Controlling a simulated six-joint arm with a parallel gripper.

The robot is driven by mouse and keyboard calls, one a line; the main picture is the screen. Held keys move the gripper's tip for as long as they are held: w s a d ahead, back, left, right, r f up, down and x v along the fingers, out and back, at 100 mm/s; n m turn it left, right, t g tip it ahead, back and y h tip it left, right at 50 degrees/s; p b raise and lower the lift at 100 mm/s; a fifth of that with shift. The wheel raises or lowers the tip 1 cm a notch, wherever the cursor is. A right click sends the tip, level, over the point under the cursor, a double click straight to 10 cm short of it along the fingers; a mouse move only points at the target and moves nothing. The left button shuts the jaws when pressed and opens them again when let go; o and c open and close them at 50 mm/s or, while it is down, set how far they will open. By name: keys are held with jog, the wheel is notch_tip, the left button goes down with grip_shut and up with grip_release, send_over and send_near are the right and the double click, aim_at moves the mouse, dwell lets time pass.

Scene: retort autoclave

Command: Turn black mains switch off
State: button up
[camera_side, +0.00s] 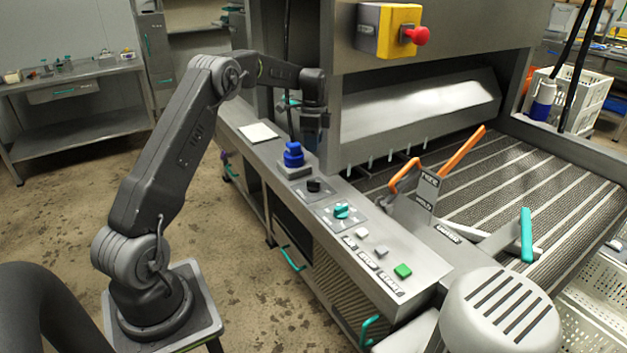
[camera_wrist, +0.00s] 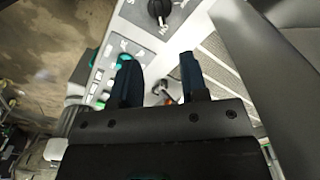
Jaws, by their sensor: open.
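The black mains switch (camera_side: 313,185) is a small round black knob on the grey control panel, between a blue knob and a teal knob. In the wrist view the black switch (camera_wrist: 160,8) is at the top edge, partly cut off, with a pale mark on it and lettering beside it. My gripper (camera_side: 317,120) hangs above the far part of the panel, above and apart from the black switch. In the wrist view its two dark fingers (camera_wrist: 156,57) are spread with nothing between them. The switch's exact setting cannot be read.
A blue knob (camera_side: 292,155) stands on the panel close to my gripper. A teal knob (camera_side: 341,210), a white button (camera_side: 361,233) and a green button (camera_side: 403,271) lie nearer. The machine's steel hood (camera_side: 420,110) and an orange lever (camera_side: 462,152) rise to the right.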

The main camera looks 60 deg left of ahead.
aim_at(314, 181)
notch_tip(314, 181, down, 13)
jog(key=shift+f, duration=0.15)
dwell(0.4)
grip_shut()
